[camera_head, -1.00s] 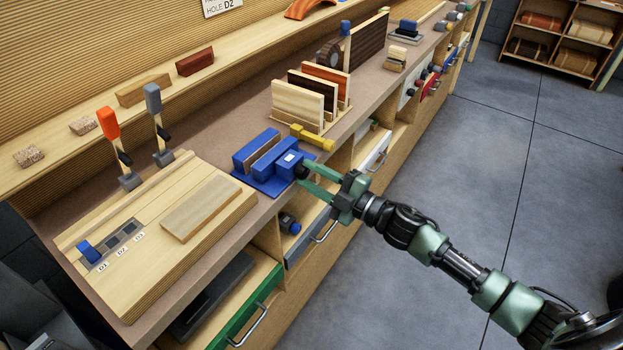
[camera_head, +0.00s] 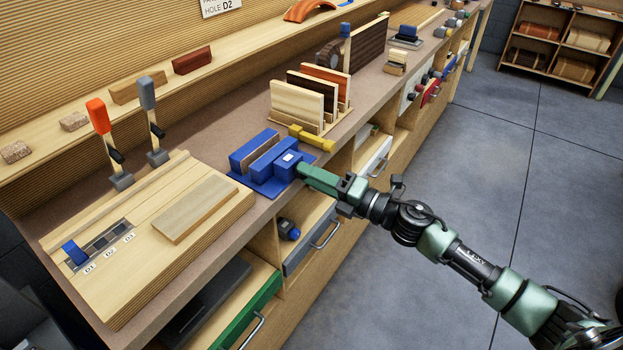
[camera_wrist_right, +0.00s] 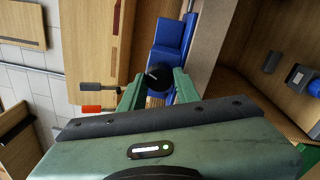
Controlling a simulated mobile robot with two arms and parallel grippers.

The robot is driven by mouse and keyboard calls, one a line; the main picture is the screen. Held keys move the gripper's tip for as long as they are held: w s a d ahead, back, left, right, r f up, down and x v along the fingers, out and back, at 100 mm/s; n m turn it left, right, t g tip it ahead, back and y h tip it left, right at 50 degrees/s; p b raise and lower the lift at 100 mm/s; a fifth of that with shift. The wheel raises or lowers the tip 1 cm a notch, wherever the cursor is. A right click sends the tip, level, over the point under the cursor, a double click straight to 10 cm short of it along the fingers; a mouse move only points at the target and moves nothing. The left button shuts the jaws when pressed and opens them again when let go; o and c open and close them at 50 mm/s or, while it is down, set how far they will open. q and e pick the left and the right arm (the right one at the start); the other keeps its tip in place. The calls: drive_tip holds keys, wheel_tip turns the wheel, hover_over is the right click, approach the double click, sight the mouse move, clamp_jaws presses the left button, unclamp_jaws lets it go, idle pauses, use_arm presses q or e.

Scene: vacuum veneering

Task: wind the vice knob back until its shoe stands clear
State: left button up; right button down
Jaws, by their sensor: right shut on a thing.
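The blue vice (camera_head: 272,168) stands on the bench's front edge on a blue base plate. Its fixed jaw is at the back left and its shoe block at the front right, with a brown strip between them. My right gripper (camera_head: 302,170) reaches in from the right and is shut on the vice knob. In the right wrist view the dark round knob (camera_wrist_right: 157,77) with a light mark sits between my green fingers (camera_wrist_right: 155,88). In the head view the fingers hide the knob. I cannot tell how wide the gap at the shoe is. My left gripper is not in view.
A yellow tool (camera_head: 311,137) lies just behind the vice. A rack of upright boards (camera_head: 297,105) stands beyond it. A wooden board (camera_head: 195,208) lies on the block at left, near orange and grey-handled clamps (camera_head: 150,110). The floor at right is clear.

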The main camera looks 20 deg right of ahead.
drive_tip(key=shift+f+n, duration=0.1)
drive_tip(key=shift+n, duration=0.5)
drive_tip(key=c, duration=1)
unclamp_jaws()
drive_tip(key=shift+d, duration=0.1)
